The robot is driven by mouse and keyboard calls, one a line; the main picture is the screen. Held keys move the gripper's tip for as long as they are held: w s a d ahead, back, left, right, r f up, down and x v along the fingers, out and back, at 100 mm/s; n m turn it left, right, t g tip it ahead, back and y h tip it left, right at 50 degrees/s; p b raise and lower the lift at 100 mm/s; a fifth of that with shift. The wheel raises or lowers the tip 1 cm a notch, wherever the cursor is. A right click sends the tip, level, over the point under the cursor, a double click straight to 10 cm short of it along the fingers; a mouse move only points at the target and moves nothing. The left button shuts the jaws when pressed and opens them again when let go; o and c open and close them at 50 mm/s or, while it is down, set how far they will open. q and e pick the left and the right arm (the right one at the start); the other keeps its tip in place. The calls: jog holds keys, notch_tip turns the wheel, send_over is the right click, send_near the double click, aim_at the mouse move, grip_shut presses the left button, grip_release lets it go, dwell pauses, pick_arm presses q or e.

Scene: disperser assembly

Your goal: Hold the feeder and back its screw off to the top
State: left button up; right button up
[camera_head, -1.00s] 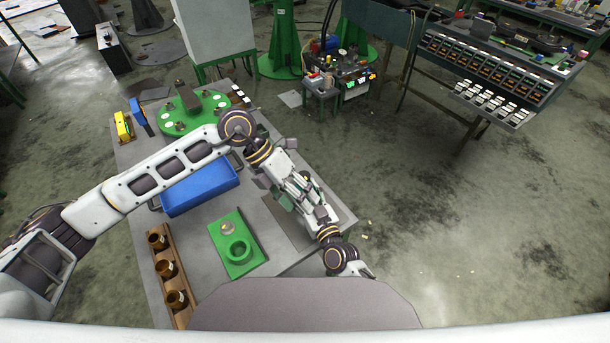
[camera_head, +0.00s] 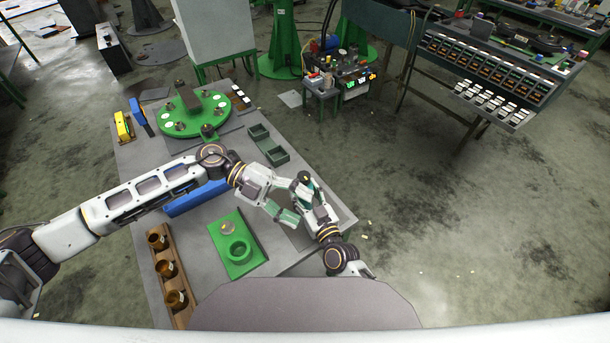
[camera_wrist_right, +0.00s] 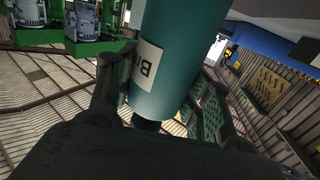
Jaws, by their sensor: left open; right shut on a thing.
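The feeder is a teal cylinder with a white lettered label; it fills the upper middle of the right wrist view (camera_wrist_right: 178,62). My right gripper (camera_wrist_right: 160,105) is shut around it, with a dark finger on each side. In the head view my right gripper (camera_head: 313,208) holds the feeder above the table's right part, and only a little teal and a dark-and-yellow top end show. My left gripper (camera_head: 288,203) is open, just left of the feeder, its fingers spread close to it. Whether they touch is unclear. The screw cannot be made out clearly.
The grey table (camera_head: 190,240) carries a green fixture with a ring (camera_head: 237,262), a wooden rack of brown cups (camera_head: 160,262), a blue tray (camera_head: 190,203) partly under my left arm, dark green bins (camera_head: 277,156) and a round green turntable (camera_head: 190,125) at the back.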

pick_arm(q)
jog(key=w+a+n+t+h, duration=0.2)
jog(key=n+h, duration=0.1)
jog(key=n, duration=0.2)
jog(key=n+t+h, duration=0.1)
jog(key=n+t, duration=0.6)
jog(key=n, duration=0.5)
send_near(305, 175)
jog(key=s+a, duration=0.1)
jog(key=s, duration=0.1)
jog(key=shift+w+a+f+n+t, duration=0.3)
jog(key=shift+w+a+n+t, duration=0.1)
jog(key=shift+w+a+n, duration=0.15)
jog(key=shift+d, duration=0.2)
jog(key=shift+x, duration=5.9)
jog(key=shift+c, duration=0.4)
jog(key=c, duration=1)
